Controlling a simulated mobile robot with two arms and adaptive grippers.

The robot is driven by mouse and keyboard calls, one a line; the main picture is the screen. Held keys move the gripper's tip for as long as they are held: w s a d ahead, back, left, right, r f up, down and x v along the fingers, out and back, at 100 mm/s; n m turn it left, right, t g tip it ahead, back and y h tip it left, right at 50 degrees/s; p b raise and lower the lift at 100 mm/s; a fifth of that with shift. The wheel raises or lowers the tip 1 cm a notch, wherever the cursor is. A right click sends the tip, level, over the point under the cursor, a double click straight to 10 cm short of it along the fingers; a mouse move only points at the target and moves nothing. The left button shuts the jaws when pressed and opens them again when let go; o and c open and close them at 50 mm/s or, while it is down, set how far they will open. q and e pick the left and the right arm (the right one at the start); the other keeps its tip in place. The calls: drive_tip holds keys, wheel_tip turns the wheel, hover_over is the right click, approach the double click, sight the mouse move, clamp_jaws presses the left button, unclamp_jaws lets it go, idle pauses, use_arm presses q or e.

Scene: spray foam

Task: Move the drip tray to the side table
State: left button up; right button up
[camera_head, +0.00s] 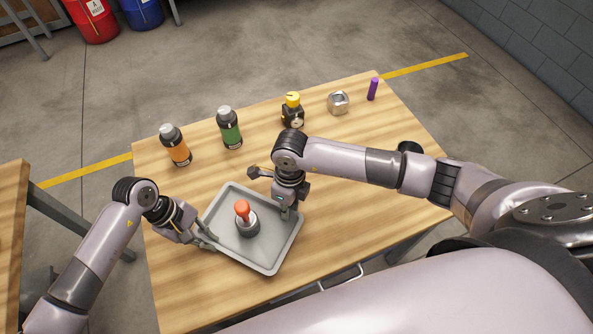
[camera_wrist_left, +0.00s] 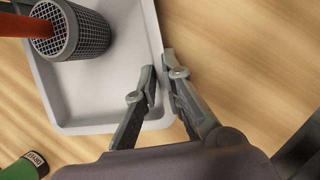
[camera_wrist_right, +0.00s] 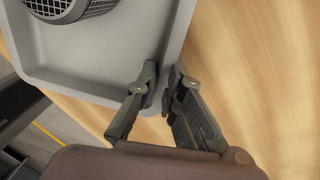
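The grey drip tray (camera_head: 225,207) is over the wooden workbench, and I cannot tell whether it touches the top. My left gripper (camera_head: 207,240) is shut on the tray's left rim, one finger inside and one outside, as the left wrist view shows (camera_wrist_left: 159,68). My right gripper (camera_head: 287,208) is shut on the opposite rim in the same way, seen in the right wrist view (camera_wrist_right: 164,72). A second wooden table (camera_head: 10,225) is at the left edge.
On the workbench (camera_head: 350,240) stand an orange-banded bottle (camera_head: 179,152), a green-banded bottle (camera_head: 230,133), a yellow-topped device (camera_head: 292,115), a metal nut-like block (camera_head: 338,103) and a purple cylinder (camera_head: 372,90). Floor separates the two tables. Red (camera_head: 92,20) and blue drums stand behind.

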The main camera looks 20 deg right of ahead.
use_arm(q)
drive_tip(key=o, duration=0.3)
use_arm(e)
drive_tip(key=o, duration=0.3)
use_arm(q)
drive_tip(key=shift+r, duration=0.1)
use_arm(e)
drive_tip(key=shift+r, duration=0.25)
use_arm(q)
drive_tip(key=v, duration=1.1)
drive_tip(key=shift+a+r, duration=0.15)
drive_tip(key=shift+r, duration=0.2)
use_arm(e)
drive_tip(key=r, duration=0.7)
drive_tip(key=w+d+r, duration=0.1)
drive_tip(key=r, duration=0.3)
drive_tip(key=shift+d+r, duration=0.1)
drive_tip(key=shift+r, duration=0.15)
use_arm(q)
drive_tip(key=shift+w+r, duration=0.1)
